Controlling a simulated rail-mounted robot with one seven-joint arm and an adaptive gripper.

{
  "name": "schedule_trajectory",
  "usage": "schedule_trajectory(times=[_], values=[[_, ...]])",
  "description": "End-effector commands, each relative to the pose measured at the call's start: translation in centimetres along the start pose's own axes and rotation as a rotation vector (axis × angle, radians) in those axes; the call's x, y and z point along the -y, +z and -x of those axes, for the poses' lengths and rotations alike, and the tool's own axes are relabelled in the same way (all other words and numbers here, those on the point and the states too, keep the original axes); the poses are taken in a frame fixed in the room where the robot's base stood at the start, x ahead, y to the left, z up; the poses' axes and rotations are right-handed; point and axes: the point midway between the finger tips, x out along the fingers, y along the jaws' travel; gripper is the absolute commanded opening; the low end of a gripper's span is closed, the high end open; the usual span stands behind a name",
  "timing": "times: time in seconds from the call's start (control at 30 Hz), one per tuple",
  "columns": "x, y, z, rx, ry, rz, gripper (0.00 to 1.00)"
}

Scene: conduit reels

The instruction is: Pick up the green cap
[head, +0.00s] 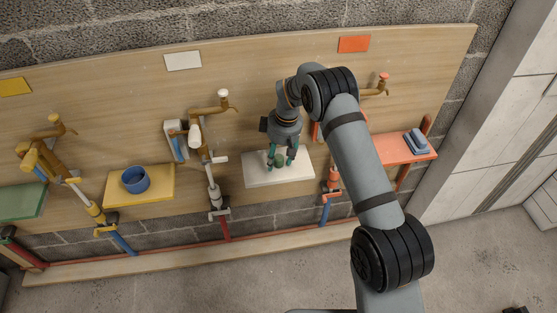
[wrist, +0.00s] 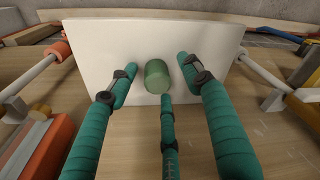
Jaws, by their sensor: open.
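The green cap (wrist: 157,77) is a small cylinder on the white shelf (wrist: 105,50), near the middle of the board in the wrist view. In the head view the cap (head: 280,161) shows small between my fingers, on the white shelf (head: 258,180). My gripper (head: 281,164) is open, with its teal fingers spread around the cap. In the wrist view one finger is on each side of the cap and a third is below it in the picture. Gaps show between the cap and the two side fingers; contact with the third finger is unclear.
A yellow shelf (head: 155,190) with a blue cup (head: 135,179) is to the left. A red shelf (head: 398,151) with a blue-grey object (head: 416,141) is to the right. Brass taps and pipes (head: 213,185) stand out from the wooden board between the shelves.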

Motion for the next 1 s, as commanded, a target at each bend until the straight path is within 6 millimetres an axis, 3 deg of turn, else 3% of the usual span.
schedule_trajectory(times=[0.13,0.83,1.0], values=[[-0.03,0.00,0.02,0.000,0.000,-0.001,0.49],[-0.02,0.01,0.04,0.000,0.000,-0.001,0.08],[-0.02,0.00,0.05,0.000,0.000,-0.001,0.08]])
